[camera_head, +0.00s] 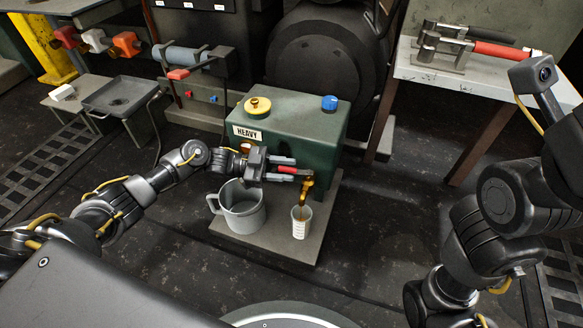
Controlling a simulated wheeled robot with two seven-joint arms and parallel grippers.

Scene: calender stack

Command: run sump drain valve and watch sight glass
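The green sump box marked HEAVY (310,125) stands on a grey base plate (322,240). Its brass drain valve (305,190) has a red handle (297,171). My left gripper (285,169) is at this handle, its two fingers close above and below it, and seems shut on it. A brown stream shows below the spout, over a clear graduated cup (301,228) standing under it. The cup's fill level is hard to read. An amber round fitting (246,146), possibly the sight glass, is partly hidden behind my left gripper. My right arm is at the right; its gripper is not seen.
A grey jug (240,212) stands left of the cup, under my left wrist. A yellow cap (258,106) and blue knob (329,103) top the box. Floor right of the base plate is clear.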

